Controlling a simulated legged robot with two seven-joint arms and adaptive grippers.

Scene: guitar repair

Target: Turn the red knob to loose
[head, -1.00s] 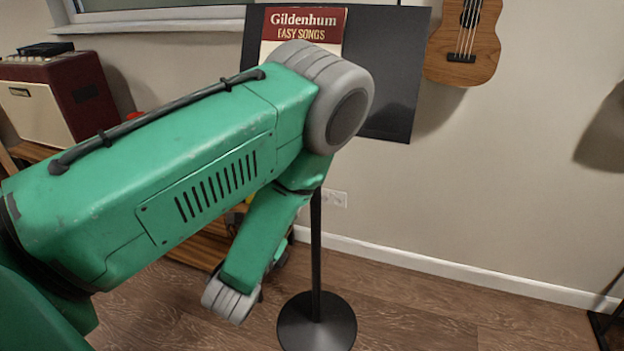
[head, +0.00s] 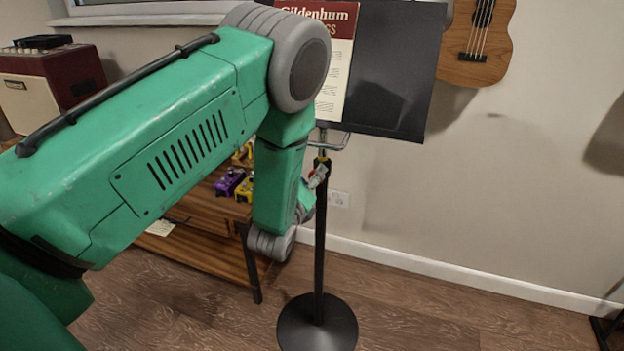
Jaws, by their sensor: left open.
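A black music stand stands in front of the wall, with its pole (head: 320,240) upright on a round base (head: 318,325) and its desk (head: 390,75) holding a songbook (head: 338,65). My left arm comes in from the left, bends at the elbow and hangs down left of the pole. My left gripper (head: 319,172) shows small and partly hidden behind the forearm, close to the upper pole just below the desk; it is open. A small red spot shows beside it, but I cannot tell whether it is the red knob. My right gripper is out of view.
A low wooden table (head: 205,240) with several effect pedals, one of them purple (head: 229,182), stands behind my left arm. A red and cream amplifier (head: 50,85) is at the left. A ukulele (head: 478,45) hangs on the wall.

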